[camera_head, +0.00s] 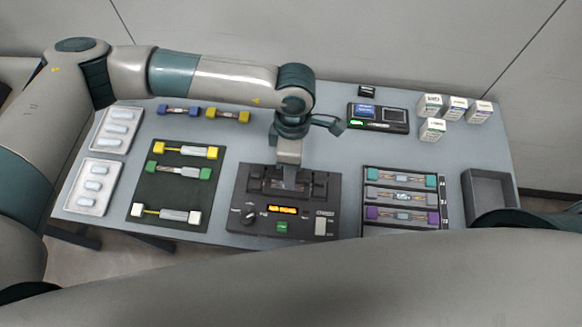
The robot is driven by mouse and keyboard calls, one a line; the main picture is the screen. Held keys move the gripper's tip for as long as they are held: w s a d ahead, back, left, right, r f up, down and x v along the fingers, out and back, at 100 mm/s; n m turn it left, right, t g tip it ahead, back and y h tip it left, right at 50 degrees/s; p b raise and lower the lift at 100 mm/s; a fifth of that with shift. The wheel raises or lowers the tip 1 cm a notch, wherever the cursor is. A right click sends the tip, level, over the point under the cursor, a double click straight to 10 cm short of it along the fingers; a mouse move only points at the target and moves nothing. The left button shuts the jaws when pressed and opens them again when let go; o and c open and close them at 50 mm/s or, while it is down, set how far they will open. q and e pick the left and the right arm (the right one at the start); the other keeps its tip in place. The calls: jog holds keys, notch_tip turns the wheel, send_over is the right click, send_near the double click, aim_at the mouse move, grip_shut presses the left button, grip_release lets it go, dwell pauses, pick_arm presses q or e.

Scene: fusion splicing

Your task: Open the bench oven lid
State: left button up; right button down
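The black box with a knob, an orange display and a green button, which I take for the bench oven (252,200), stands at the front middle of the table. My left gripper (289,184) points down onto the middle of its top, near the rear part. The fingers hide part of the top, so I cannot tell whether they touch the lid or how far the lid is open. The fingertips are too small to tell open from shut. My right arm crosses the bottom of the view; its gripper is out of sight.
A dark mat (143,190) with several capped parts lies left, beside white trays (84,209). A rack (372,176) with three coloured parts and an empty grey bin (471,186) stand right. A black device (356,110) and small white boxes (431,129) stand behind.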

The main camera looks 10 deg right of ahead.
pick_arm(q)
jog(key=shift+c, duration=0.6)
grip_shut()
dwell(0.8)
